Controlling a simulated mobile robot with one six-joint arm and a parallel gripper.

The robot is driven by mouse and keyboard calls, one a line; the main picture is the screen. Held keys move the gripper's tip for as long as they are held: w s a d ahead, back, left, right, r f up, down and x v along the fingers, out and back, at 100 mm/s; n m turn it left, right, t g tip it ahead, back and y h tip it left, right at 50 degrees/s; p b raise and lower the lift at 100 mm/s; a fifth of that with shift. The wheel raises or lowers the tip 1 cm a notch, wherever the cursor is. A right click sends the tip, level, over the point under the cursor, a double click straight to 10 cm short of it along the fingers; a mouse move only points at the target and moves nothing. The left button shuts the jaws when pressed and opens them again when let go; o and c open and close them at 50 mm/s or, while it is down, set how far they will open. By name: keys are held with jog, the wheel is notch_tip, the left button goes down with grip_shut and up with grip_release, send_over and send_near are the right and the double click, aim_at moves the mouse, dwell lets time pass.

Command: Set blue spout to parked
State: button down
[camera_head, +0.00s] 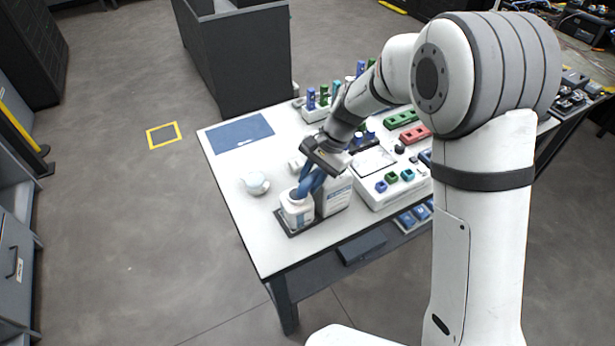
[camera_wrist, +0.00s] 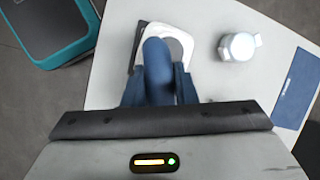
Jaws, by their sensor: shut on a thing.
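A blue mat (camera_head: 240,133) lies at the back left. Colored holders crowd the right side.

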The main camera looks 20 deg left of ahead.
jog(key=c, duration=1.2)
grip_release()
jog(key=shift+o, duration=0.2)
jog(key=shift+v, duration=3.9)
